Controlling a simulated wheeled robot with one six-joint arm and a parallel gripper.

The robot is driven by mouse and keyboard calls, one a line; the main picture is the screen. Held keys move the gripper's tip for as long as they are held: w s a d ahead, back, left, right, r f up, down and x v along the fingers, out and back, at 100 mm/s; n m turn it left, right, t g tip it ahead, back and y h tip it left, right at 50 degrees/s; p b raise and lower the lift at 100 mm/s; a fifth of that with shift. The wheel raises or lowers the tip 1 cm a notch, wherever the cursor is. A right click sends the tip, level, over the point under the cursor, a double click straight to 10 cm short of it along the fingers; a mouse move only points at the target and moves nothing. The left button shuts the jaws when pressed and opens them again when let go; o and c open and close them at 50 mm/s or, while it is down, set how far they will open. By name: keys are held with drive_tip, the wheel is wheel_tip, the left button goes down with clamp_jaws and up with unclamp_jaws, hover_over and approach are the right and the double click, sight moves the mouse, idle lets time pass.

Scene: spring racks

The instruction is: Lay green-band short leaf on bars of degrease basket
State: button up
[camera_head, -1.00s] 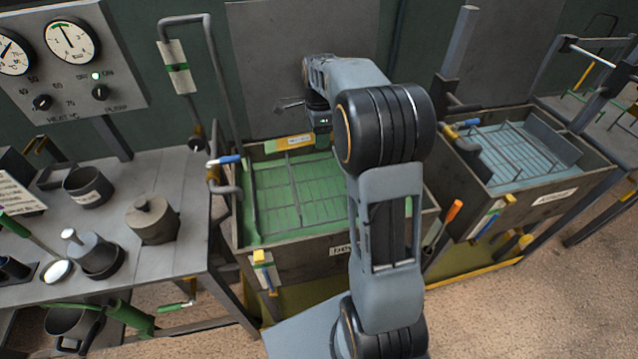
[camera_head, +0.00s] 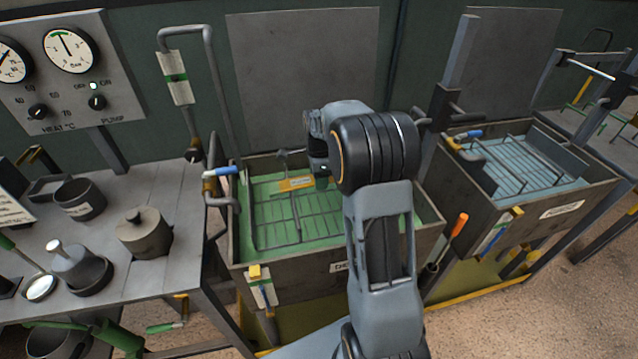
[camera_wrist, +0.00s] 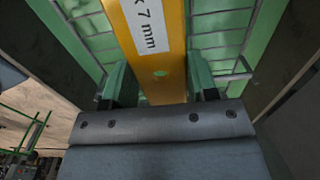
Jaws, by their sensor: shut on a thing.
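My gripper (camera_wrist: 159,88) has its two green-padded fingers on either side of a flat yellow-orange bar (camera_wrist: 158,50) and is shut on it. The bar carries a white label ending in "7 mm" and has a hole; I make out no green band on it. In the head view the bar (camera_head: 297,184) is over the green bath, above the bars of the degrease basket (camera_head: 275,238). I cannot tell whether it touches them. My wrist (camera_head: 318,165) hides part of the grip. Basket bars also show behind the bar in the wrist view (camera_wrist: 222,22).
The basket sits inside a walled tank (camera_head: 335,265) with a raised rim. A second tank with blue liquid (camera_head: 515,155) stands at the right. A grey bench (camera_head: 170,270) with pots is at the left. A bent pipe (camera_head: 213,80) rises at the tank's back left.

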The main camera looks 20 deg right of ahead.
drive_tip(key=shift+f, duration=1.35)
drive_tip(key=shift+f, duration=0.1)
drive_tip(key=shift+f, duration=0.35)
drive_tip(key=shift+f+b, duration=0.1)
drive_tip(key=shift+b, duration=0.2)
drive_tip(key=o, duration=1.2)
